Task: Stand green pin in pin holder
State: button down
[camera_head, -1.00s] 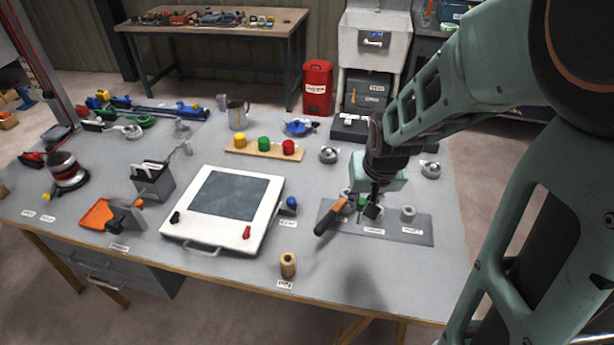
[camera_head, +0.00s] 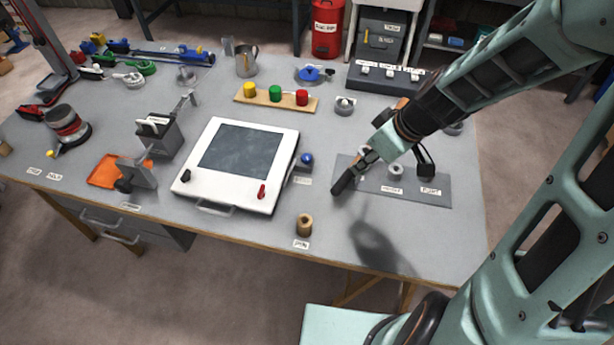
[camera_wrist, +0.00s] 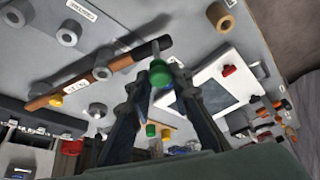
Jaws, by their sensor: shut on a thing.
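The green pin (camera_wrist: 160,72) is between my fingertips in the wrist view, and its grey shank points toward the top of the picture. My gripper (camera_wrist: 160,82) is shut on it; the head view shows my gripper (camera_head: 366,162) tilted above the grey mat, with the pin not clearly visible. A tan cylinder with a hole in its top (camera_head: 304,225), probably the pin holder, stands upright near the table's front edge by a small label. It also shows in the wrist view (camera_wrist: 221,18), apart from the pin.
A wooden-handled tool (camera_wrist: 120,63) lies near grey rings (camera_head: 396,170) on the mat (camera_head: 435,197). The white-framed panel (camera_head: 282,165) is left of the mat. A board with yellow, green and red pegs (camera_head: 262,99) lies behind. Bare table surrounds the tan cylinder.

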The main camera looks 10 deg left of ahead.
jog(key=s+a+n+g+p, duration=0.2)
jog(key=s+a+n+g, duration=0.5)
jog(key=a+n, duration=0.65)
jog(key=shift+n+t, duration=0.6)
jog(key=shift+n, duration=0.35)
jog(key=shift+s+d+f+b, duration=0.15)
jog(key=shift+d+f+b, duration=0.1)
jog(key=shift+f+b, duration=0.45)
jog(key=shift+s+d+f+b, duration=0.2)
jog(key=shift+f+b, duration=0.25)
jog(key=shift+f, duration=0.4)
jog(key=shift+s+d+f+b, duration=0.1)
jog(key=shift+d+f+b, duration=0.2)
jog(key=shift+f+b, duration=0.4)
jog(key=shift+d+f+b, duration=0.1)
jog(key=shift+f+b, duration=0.35)
jog(key=shift+f, duration=0.25)
jog(key=shift+f, duration=0.3)
jog(key=shift+f+b, duration=1.8)
jog(key=shift+f, duration=0.3)
jog(key=shift+f, duration=0.35)
jog(key=shift+f+b, duration=0.1)
jog(key=shift+b, duration=0.2)
